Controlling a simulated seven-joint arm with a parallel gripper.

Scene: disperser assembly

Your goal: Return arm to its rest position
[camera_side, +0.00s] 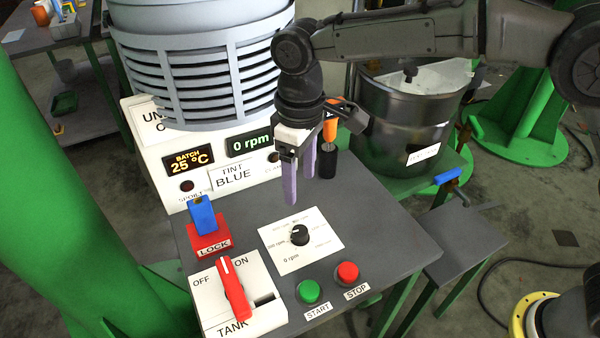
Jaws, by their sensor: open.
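My gripper (299,180) hangs from my dark arm above the back of the grey control table. Its two light purple fingers point down and are apart, with nothing between them. It is above and behind the white speed dial plate (322,252) with its black knob (299,235). An orange-handled thing (330,121) and a black cylinder (326,165) show just right of the fingers; I cannot tell whether they touch the gripper.
The table carries a red lock block (208,244) with a blue piece (202,215), a red tank switch (233,289), a green start button (309,291) and a red stop button (347,273). Behind stand the display panel (180,135), reading 0 rpm, and a dark metal vat (400,125).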

